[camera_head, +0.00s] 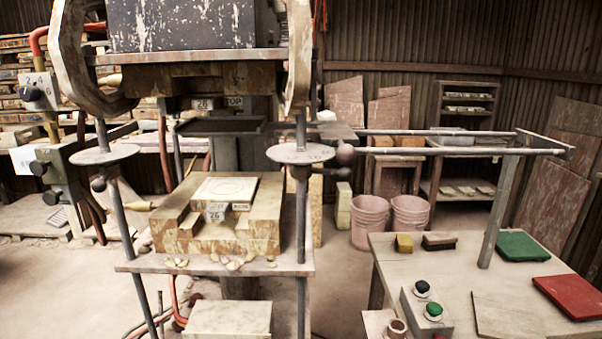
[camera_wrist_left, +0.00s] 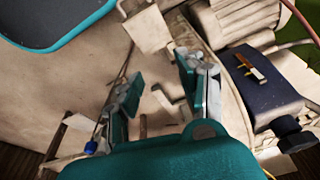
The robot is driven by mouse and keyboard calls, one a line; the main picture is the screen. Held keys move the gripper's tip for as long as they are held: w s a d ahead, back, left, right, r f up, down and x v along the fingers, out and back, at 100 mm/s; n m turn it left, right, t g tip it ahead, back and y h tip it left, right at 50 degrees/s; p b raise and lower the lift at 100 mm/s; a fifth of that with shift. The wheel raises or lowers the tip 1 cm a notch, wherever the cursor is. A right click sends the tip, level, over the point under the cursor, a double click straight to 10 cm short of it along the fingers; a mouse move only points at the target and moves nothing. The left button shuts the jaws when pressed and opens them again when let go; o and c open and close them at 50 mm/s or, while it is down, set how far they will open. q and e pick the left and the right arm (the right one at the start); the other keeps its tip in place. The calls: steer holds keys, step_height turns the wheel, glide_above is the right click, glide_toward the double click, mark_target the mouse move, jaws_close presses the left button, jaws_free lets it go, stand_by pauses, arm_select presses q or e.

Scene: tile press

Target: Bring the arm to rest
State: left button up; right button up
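My left gripper (camera_wrist_left: 158,76) shows in the left wrist view, with its two teal and grey fingers apart and nothing between them. No arm or gripper of mine shows in the head view, and my right gripper is in neither view. In the head view the tile press stands at the left centre. Its lower block (camera_head: 262,215) carries a pale tile mould (camera_head: 226,189), and the heavy upper part (camera_head: 182,25) is raised above it with a clear gap.
A worktable (camera_head: 462,262) at the right holds green (camera_head: 522,246) and red (camera_head: 571,296) pads and a button box (camera_head: 428,312). Two pink buckets (camera_head: 369,222) stand behind it. A metal rail frame (camera_head: 462,151) crosses above the table. Clay crumbs lie on the press ledge (camera_head: 215,268).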

arm_select(q)
steer(key=s+a+f+g, duration=0.1)
steer(key=s+a+f, duration=0.2)
steer(key=s+f, duration=1.5)
steer(key=shift+s+f+g, duration=0.2)
steer(key=shift+f+g, duration=0.1)
steer(key=shift+f, duration=0.6)
steer(key=shift+a, duration=0.1)
